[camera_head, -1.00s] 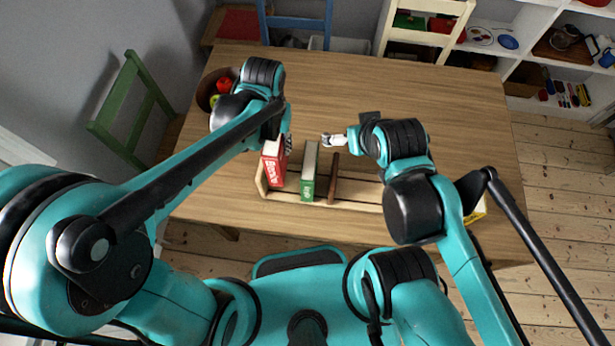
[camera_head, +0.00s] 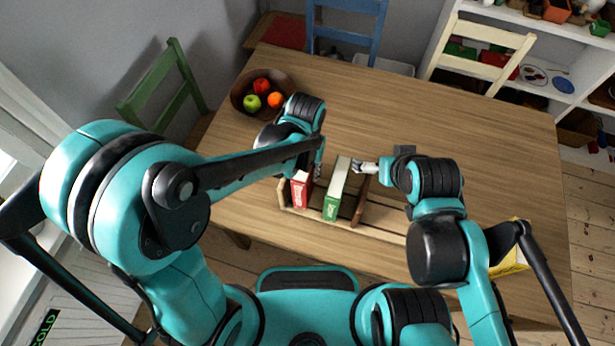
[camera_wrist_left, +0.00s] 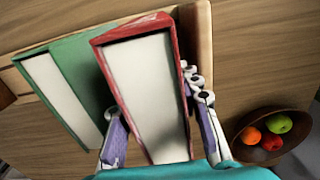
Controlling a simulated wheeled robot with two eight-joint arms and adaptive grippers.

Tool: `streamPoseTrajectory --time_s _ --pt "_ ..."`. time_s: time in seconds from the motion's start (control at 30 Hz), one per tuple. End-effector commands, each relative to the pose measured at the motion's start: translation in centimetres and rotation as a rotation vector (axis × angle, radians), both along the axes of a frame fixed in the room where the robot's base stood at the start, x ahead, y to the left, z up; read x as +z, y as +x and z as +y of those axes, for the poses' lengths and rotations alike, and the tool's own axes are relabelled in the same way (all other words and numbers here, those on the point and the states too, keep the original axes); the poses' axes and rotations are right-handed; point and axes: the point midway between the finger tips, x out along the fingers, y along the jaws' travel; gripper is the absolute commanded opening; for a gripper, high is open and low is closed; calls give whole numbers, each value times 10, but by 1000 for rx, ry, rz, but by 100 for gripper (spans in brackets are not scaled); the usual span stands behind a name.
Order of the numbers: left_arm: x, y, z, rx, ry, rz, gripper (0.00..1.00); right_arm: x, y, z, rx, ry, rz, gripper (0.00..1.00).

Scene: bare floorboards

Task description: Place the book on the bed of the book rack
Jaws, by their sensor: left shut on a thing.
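The red book (camera_head: 301,192) stands upright at the left end of the wooden book rack (camera_head: 385,233). The green book (camera_head: 334,205) stands just right of the red one. My right gripper (camera_head: 364,167) is at the back of the rack, by the brown divider (camera_head: 359,205). Its jaw opening is too small to tell.
A fruit bowl (camera_head: 240,100) stands at the table's back left. The table (camera_head: 440,120) behind the rack is clear. Chairs and a white shelf stand beyond the table.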

Motion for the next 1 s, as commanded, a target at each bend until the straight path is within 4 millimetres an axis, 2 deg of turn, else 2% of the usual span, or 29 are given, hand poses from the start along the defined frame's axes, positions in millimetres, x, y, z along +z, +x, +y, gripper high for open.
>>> streamPoseTrajectory --time_s 0.1,0.2,0.57,0.6,0.63,1.0 --pt "-19 0 0 0 0 0 0 -9 0 0 0 0 0 100" --pt "-30 0 0 0 0 0 0 -13 0 0 0 0 0 100" --pt "-34 0 0 0 0 0 0 -15 0 0 0 0 0 100" --pt "-34 0 0 0 0 0 36 -16 0 0 0 0 0 100" --pt "-33 0 0 0 0 0 42 -15 0 0 0 0 0 100" --pt "-29 0 0 0 0 0 42 -10 0 0 0 0 0 100"
